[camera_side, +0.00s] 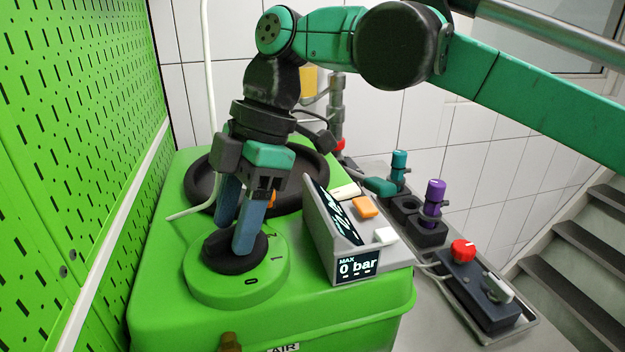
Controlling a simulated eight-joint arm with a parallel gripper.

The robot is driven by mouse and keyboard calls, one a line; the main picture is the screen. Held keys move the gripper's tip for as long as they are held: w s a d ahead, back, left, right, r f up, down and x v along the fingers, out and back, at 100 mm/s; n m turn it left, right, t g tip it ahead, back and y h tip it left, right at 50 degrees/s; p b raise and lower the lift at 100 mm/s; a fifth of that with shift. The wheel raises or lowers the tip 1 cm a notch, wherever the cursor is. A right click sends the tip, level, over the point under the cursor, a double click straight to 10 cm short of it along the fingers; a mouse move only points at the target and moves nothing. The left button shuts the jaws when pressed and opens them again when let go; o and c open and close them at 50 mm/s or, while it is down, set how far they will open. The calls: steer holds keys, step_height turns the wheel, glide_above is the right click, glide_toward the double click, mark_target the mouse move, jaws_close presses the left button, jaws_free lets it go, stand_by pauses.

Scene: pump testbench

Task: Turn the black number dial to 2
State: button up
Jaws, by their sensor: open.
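The black number dial (222,264) sits on a round green base (250,298) on top of the green box. My gripper (234,240) points down over the dial. Its two blue fingers are apart, with the tips at the dial's top. I cannot tell whether the fingers touch the dial or stand on both sides of its grip. The dial's pointer is not clear.
A grey display unit (333,238) reading "MAX 0 bar" stands close to the right of the dial. A black ring (200,178) lies behind my gripper. A green perforated wall (60,150) rises at left. A tray at right holds a box with a red knob (463,250) and purple and teal parts.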

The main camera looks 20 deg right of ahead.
mark_target(261, 235)
steer(key=shift+s+m+t, duration=0.15)
steer(key=shift+m+t, duration=0.25)
steer(key=shift+m, duration=0.7)
steer(key=v, duration=0.5)
steer(key=shift+d+r, duration=0.2)
steer(key=d+f+m+t+h, duration=0.1)
steer(key=d+m+t, duration=0.2)
steer(key=d+m, duration=0.5)
steer(key=d+f+m+t, duration=0.2)
steer(key=d+m, duration=0.2)
steer(key=d, duration=0.8)
steer(key=s+d+f+m+t+h, duration=0.2)
steer(key=s+d+f+m, duration=0.3)
steer(key=d+f+m, duration=0.1)
steer(key=shift+d+f+t, duration=0.3)
steer(key=shift+d+f, duration=0.45)
steer(key=shift+d, duration=0.4)
steer(key=shift+s+d+f+m+h, duration=0.3)
steer(key=shift+s+d+f+m, duration=0.15)
steer(key=shift+d+f, duration=0.15)
steer(key=shift+s+d+f+m+h, duration=0.3)
steer(key=shift+s+d+f+m, duration=0.1)
steer(key=shift+d+f+m, duration=0.15)
